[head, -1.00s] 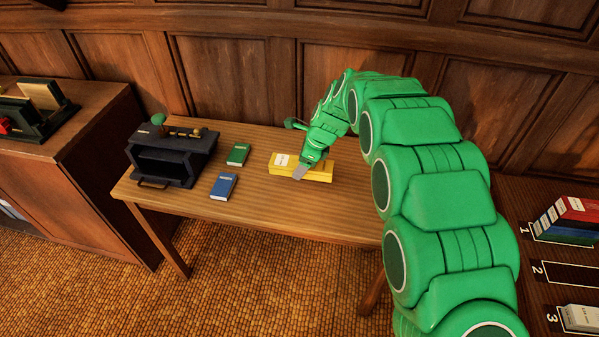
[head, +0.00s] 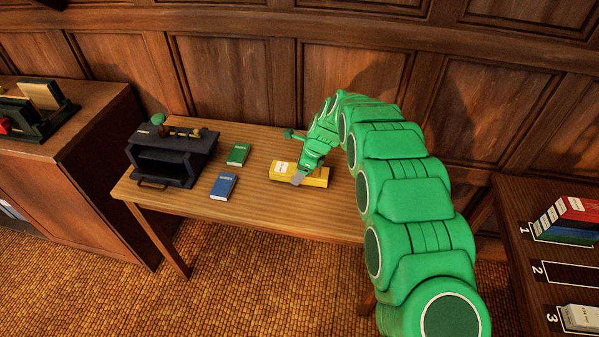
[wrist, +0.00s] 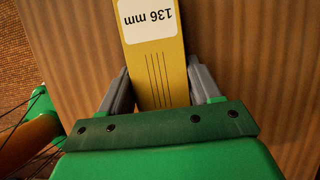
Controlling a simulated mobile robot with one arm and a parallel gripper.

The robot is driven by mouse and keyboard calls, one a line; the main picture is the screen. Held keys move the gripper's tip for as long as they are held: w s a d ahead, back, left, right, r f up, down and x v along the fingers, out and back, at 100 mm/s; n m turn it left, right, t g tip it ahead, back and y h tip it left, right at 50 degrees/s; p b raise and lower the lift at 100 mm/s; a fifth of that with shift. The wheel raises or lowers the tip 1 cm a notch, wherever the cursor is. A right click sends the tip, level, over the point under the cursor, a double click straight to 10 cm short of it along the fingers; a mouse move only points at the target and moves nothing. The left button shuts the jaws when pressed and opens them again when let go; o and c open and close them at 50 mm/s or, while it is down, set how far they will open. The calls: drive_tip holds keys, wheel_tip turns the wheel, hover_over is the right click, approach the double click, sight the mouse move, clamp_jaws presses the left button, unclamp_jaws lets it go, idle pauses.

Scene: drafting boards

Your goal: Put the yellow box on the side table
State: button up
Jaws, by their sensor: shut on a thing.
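The yellow box (head: 316,177) lies on the right half of the wooden side table (head: 262,205). A white label is on its left end. In the wrist view the yellow box (wrist: 157,62) runs between the two grey fingers, and its label reads "136 mm". My gripper (head: 299,178) reaches down over the box from behind in the head view and is shut on it. The wrist view shows my gripper's fingers (wrist: 160,88) on either side of the box. Whether the box's underside touches the tabletop is hard to tell.
A blue book (head: 224,186) and a green book (head: 238,154) lie left of the box. A dark open-fronted case (head: 172,155) stands at the table's left end. A cabinet (head: 75,150) is further left. A numbered shelf (head: 550,250) with stacked boxes is at right.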

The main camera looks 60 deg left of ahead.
drive_tip(key=shift+f, duration=0.35)
drive_tip(key=shift+f, duration=0.1)
drive_tip(key=o, duration=1.2)
drive_tip(key=v, duration=1.2)
